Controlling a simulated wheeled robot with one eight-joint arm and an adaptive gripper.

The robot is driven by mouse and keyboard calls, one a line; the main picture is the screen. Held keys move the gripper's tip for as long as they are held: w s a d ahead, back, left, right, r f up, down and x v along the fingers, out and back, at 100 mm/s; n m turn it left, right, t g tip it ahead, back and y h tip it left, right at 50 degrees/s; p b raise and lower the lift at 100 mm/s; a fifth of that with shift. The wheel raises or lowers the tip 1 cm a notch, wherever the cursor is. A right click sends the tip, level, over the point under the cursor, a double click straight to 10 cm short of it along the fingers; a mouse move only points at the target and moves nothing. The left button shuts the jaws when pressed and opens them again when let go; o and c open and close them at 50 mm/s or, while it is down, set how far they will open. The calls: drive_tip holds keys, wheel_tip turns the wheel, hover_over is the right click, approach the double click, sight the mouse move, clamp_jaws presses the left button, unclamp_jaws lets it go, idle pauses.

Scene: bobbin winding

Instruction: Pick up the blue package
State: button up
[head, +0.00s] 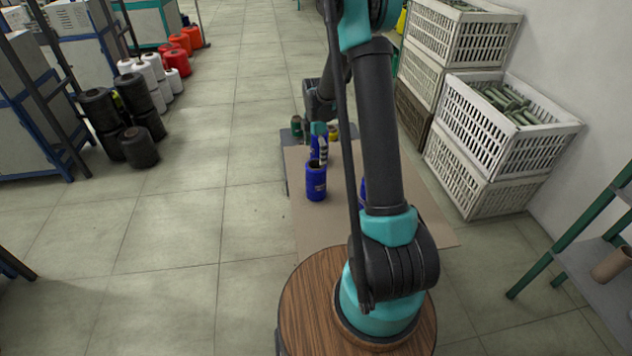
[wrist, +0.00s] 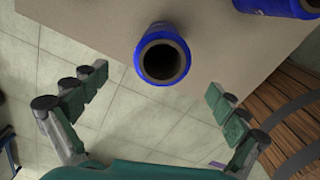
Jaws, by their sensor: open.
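A blue package (head: 316,182), a hollow upright tube, stands near the left edge of the tan board (head: 428,222) in the head view. In the wrist view, its open dark top (wrist: 163,53) faces the camera, slightly beyond the line between the fingertips. My gripper (wrist: 155,86) is open and empty, with one finger on each side of the picture. I see no contact with the package. In the head view, my arm hides most of the gripper. A second blue package (head: 363,192) is partly behind my arm; it also shows in the wrist view's upper right (wrist: 277,7).
White crates (head: 510,128) with green bobbins stand right of the board. A green-framed shelf (head: 590,272) is at the lower right. Black cones (head: 137,147) and white cones stand on the floor at left. A green package (head: 297,125) is behind. Floor left of the board is clear.

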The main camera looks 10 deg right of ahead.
sight(316, 166)
drive_tip(key=shift+s+d+f, duration=0.1)
drive_tip(key=shift+s+f, duration=0.05)
drive_tip(key=shift+f, duration=3.5)
drive_tip(key=shift+c, duration=0.6)
drive_tip(key=c, duration=1.8)
drive_tip(key=shift+r, duration=0.1)
